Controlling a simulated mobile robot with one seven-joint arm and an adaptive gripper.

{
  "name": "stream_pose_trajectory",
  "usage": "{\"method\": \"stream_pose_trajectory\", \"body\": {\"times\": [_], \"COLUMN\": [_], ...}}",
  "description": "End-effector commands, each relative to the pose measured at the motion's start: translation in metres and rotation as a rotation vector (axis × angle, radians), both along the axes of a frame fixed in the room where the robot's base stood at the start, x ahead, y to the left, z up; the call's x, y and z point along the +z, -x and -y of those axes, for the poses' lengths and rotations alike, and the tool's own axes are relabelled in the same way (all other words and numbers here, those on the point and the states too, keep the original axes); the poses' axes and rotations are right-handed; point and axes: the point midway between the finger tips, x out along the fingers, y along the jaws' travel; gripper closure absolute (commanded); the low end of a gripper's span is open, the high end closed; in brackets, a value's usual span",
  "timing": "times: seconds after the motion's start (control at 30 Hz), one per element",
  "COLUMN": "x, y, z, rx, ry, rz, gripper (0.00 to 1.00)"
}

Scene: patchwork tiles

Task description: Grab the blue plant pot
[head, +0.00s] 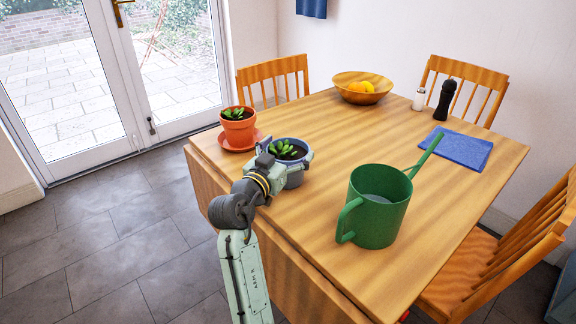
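The blue plant pot (295,181) stands near the left edge of the wooden table, with a small green succulent in dark soil. My gripper (288,157) reaches in from the front left at the pot's upper part. One finger is near the rim's back left and the other is along its right side. The gripper and wrist hide part of the pot's front and left. I cannot tell whether the fingers press on the pot or stand slightly apart from it.
A terracotta pot (238,131) on a saucer (255,143) stands just behind and left. A green watering can (379,212) is to the right. A wooden bowl (345,90), shakers and a blue cloth (456,148) lie farther off. The table's middle (345,135) is clear.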

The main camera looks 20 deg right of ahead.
Motion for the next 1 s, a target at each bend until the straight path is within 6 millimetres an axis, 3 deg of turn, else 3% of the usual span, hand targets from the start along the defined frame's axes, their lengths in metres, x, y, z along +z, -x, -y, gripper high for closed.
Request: {"method": "stream_pose_trajectory", "body": {"times": [0.63, 1.0], "x": [0.0001, 0.0069], "y": [0.0004, 0.0004], "z": [0.0003, 0.0001], "rx": [-0.001, -0.001], "ry": [-0.001, 0.002], "rz": [0.001, 0.006], "gripper": [0.62, 0.62]}}
